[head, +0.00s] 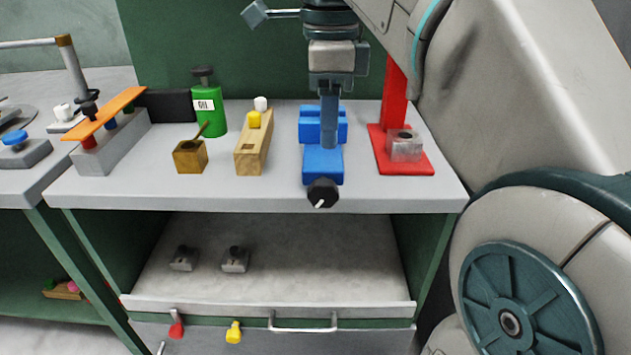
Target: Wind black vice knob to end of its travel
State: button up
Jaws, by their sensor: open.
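The black vice knob (323,193) is a faceted black knob with a small white mark, at the front of the blue vice (324,166) and over the bench's front edge. The vice stands on the grey bench top. My gripper (329,140) points down over the vice, with its lower end in front of the vice's rear block. It is behind and above the knob, apart from it. The gripper is open; its fingers overlap in this view, and I cannot tell whether they touch the vice. The gap between the vice jaws is partly hidden by my gripper.
Left of the vice are a wooden block (250,156) with yellow and white pegs, a brass box (190,157) and a green oil can (210,112). A red press (398,125) with a clear block stands close on the right. Bench top (225,191) is bare along the front.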

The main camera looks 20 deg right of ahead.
aim_at(327, 181)
notch_tip(327, 181, down, 11)
jog(key=b, duration=0.4)
jog(key=shift+r+b, duration=0.1)
jog(key=shift+b, duration=0.2)
grip_shut()
